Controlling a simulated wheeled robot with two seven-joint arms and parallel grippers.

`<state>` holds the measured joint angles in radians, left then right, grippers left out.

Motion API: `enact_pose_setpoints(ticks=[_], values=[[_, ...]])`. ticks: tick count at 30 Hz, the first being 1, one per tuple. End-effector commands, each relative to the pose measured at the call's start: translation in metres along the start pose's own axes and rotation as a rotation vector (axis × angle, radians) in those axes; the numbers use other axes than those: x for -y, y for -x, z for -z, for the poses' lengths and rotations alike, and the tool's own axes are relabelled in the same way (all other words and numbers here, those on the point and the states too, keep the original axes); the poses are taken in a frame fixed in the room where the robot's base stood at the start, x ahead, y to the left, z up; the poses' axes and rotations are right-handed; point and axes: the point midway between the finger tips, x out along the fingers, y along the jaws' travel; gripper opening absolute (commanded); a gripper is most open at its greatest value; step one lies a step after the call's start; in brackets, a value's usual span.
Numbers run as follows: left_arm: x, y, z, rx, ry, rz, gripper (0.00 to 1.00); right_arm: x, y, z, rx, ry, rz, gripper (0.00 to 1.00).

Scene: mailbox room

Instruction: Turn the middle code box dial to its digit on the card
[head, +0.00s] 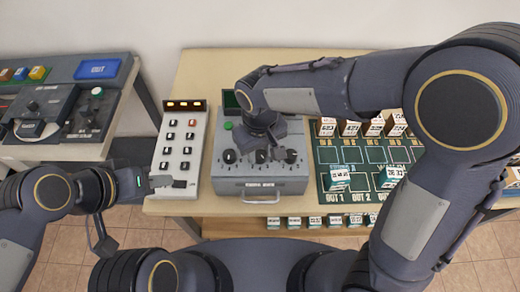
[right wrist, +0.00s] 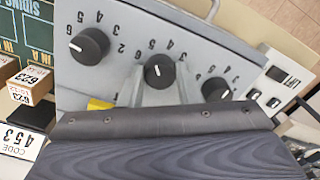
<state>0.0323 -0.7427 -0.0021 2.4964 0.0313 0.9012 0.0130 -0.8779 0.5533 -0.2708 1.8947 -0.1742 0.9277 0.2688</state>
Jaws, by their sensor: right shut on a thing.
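The grey code box (head: 234,172) stands on the wooden table with three black dials in a row. My right gripper (head: 262,152) reaches down from above and is shut on the middle dial (right wrist: 158,71). In the right wrist view its two grey fingers lie on either side of that dial. A white pointer line shows on the dial; the digit it marks is unclear. The outer dials (right wrist: 88,45) (right wrist: 215,89) are free. A white card (right wrist: 18,140) reading "CODE 453" shows at the lower left. My left gripper (head: 170,183) hovers by the white keypad's lower part; its jaws are unclear.
A green board (head: 350,155) with several small labelled blocks lies to the right. A separate desk with a blue OUT plate (head: 97,69) is at the far left.

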Motion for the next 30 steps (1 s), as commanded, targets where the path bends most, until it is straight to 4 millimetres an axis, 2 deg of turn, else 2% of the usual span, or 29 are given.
enact_pose_setpoints(ticks=[17,18,23,30], values=[[0.0001,-0.0002,-0.0001,0.000,0.000,0.000,0.36,-0.0001,0.0010,0.0007,-0.003,0.042,0.000,0.07],[0.0001,-0.0002,-0.0001,0.000,0.000,0.000,0.36,-0.0001,0.0010,0.0007,-0.003,0.042,0.000,0.31],[0.0001,-0.0002,-0.0001,0.000,0.000,0.000,0.36,-0.0001,0.0007,0.0006,-0.002,0.042,0.000,0.52],[0.0001,-0.0003,-0.0002,0.000,0.000,0.000,0.36,0.0000,0.0004,0.0003,-0.001,0.042,0.000,0.52]])
